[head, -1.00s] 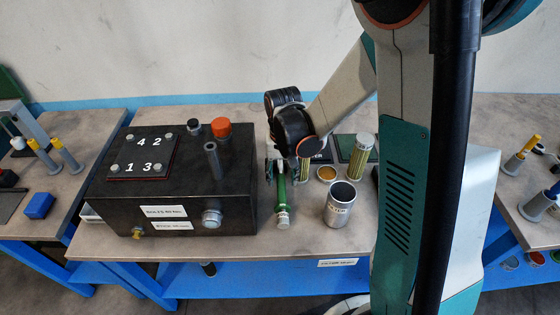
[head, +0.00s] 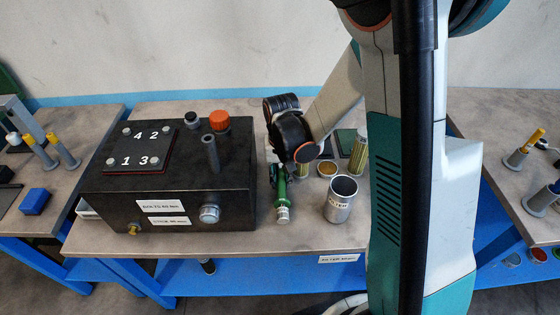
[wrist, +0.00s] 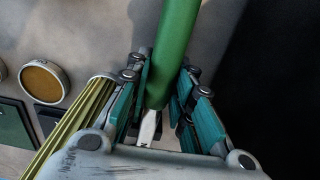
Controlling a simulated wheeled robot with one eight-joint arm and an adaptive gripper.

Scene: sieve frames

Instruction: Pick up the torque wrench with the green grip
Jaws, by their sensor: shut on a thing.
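The torque wrench with the green grip (head: 282,192) stands out below my gripper in the head view, between the black box and the metal cup. In the wrist view its green grip (wrist: 175,50) runs up from between the fingers, with a bright metal part at its lower end. My gripper (wrist: 160,100) has its teal-padded fingers on both sides of the green grip and is shut on it. In the head view my gripper (head: 276,172) is mostly hidden by my wrist. Whether the wrench touches the table cannot be told.
The black box (head: 110,205) with a numbered plate is close on the left. A metal cup (head: 341,200) stands to the right. A yellow pleated filter (wrist: 75,130) is close beside the fingers. A round tin (wrist: 43,82) lies beyond it.

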